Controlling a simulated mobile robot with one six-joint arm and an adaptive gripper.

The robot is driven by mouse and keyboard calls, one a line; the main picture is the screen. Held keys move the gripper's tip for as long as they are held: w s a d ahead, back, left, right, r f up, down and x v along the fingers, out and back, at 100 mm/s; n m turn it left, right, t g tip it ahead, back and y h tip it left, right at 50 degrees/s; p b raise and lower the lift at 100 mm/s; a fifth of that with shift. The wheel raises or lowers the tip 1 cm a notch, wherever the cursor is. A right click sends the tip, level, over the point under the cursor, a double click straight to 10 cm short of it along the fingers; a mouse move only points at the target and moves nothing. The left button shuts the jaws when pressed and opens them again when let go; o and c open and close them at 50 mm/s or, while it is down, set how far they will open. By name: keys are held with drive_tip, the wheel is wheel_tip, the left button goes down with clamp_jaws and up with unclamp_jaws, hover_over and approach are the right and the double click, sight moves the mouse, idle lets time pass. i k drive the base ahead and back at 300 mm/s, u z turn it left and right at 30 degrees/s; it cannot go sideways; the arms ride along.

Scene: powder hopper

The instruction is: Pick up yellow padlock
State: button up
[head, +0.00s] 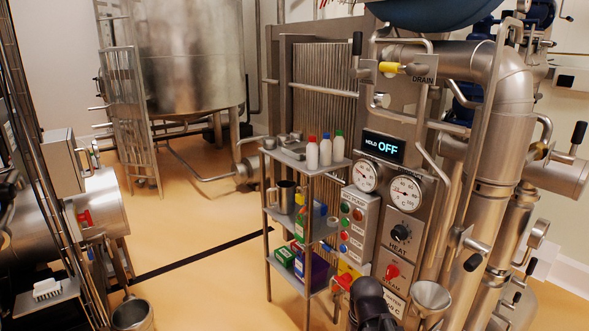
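I cannot make out a padlock shape for certain. A small yellow piece (348,270) shows low beside the shelf rack, just above a red part, and is partly hidden. Another yellow piece (391,67), short and cylindrical, sits on the valve handle beside the DRAIN label. I cannot tell whether either one is the yellow padlock. A dark rounded shape at the bottom edge may be part of my arm. No fingertips of my gripper show.
A steel shelf rack (268,252) holds bottles, a steel jug (285,197) and boxes. Right of it stand a control panel (403,232) with gauges, thick pipes (490,130) and a steel funnel (431,298). Open floor (200,240) lies left of the rack.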

sight(299, 198)
drive_tip(key=k, duration=0.65)
drive_tip(key=u, duration=0.5)
drive_tip(key=i, duration=1.8)
drive_tip(key=z, duration=0.5)
